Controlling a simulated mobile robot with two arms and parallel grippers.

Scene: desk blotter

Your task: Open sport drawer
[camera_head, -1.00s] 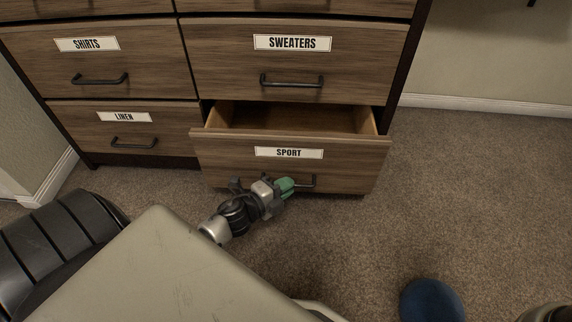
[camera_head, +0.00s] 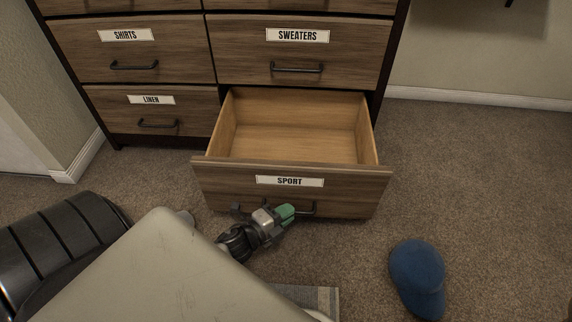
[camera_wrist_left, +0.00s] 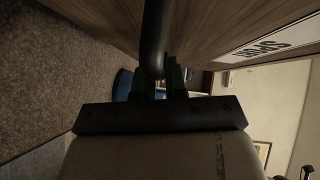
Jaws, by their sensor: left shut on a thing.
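The sport drawer (camera_head: 240,183) is the bottom right drawer of a brown wooden dresser. It stands well pulled out, and its bare, empty inside shows in the head view. Its dark bar handle (camera_head: 306,207) is on the front below the SPORT label (camera_head: 289,181). My left gripper (camera_head: 286,213), with green fingertips, is shut on the handle. In the left wrist view the dark handle (camera_wrist_left: 155,40) runs between the fingers (camera_wrist_left: 172,78), beside the drawer front with its label (camera_wrist_left: 270,45). My right gripper is not in view.
The sweaters drawer (camera_head: 350,52), shirts drawer (camera_head: 85,50) and linen drawer (camera_head: 190,112) are shut. A blue cap (camera_head: 416,275) lies on the carpet at the right. A grey-edged rug (camera_head: 325,298) shows at the bottom. Carpet to the right of the drawer is free.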

